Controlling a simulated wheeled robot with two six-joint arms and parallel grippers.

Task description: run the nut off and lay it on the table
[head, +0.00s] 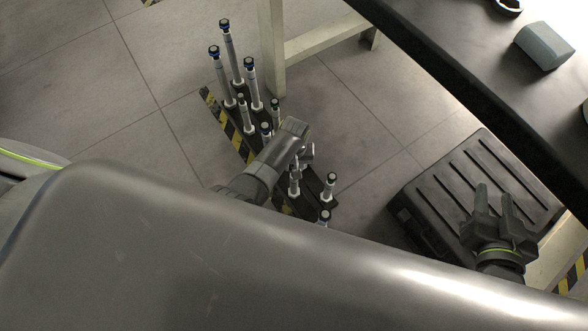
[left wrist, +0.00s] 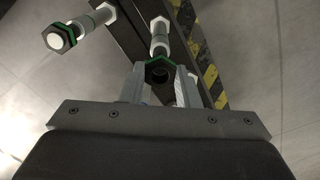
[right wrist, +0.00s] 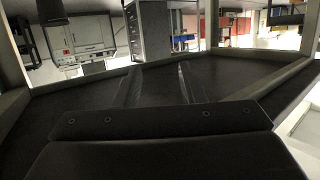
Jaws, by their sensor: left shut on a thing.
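My left gripper (left wrist: 158,88) is shut on a dark nut with a green band (left wrist: 158,72), whose open hole faces the left wrist camera. A stud with a white sleeve (left wrist: 160,28) stands just beyond the nut; I cannot tell whether the nut is clear of its thread. In the head view my left gripper (head: 304,153) is among the shorter studs and its own arm hides part of them. My right gripper (head: 488,200) is open and empty, above a black case. The dark table (head: 450,50) is at the upper right.
Several taller studs with blue nuts (head: 227,62) stand at the back of the row. Another green-banded nut on a stud (left wrist: 58,40) is close by. A black ribbed case (head: 450,180) lies below the table. A grey block (head: 544,46) sits on the table; its left part is bare.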

